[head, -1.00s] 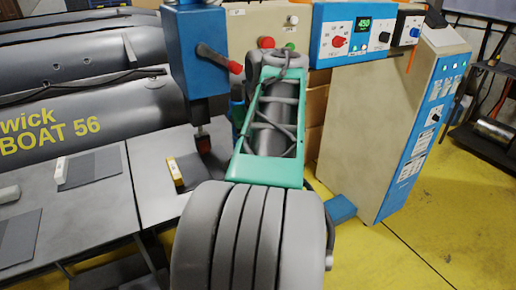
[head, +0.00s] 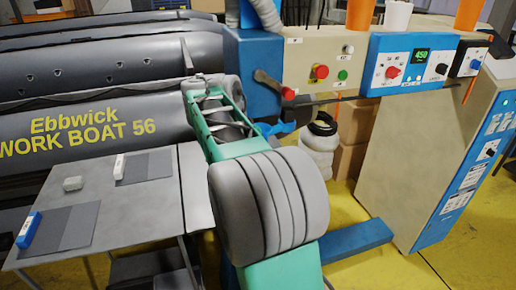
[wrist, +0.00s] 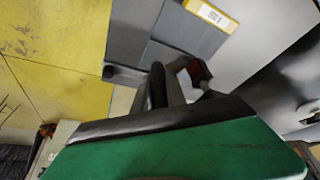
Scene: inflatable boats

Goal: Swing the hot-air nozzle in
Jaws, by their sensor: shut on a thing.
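The blue welding head (head: 250,70) of the machine stands right of my raised forearm in the head view, with a black lever ending in a red knob (head: 288,93). My gripper is hidden behind my arm there.
A grey table (head: 135,205) with grey patches and a blue-and-white block (head: 29,230) stands at left. The grey boat (head: 90,120) lies behind. The control panel (head: 410,65) and beige cabinet (head: 425,150) stand at right. A yellow-edged block (wrist: 212,14) lies near my gripper.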

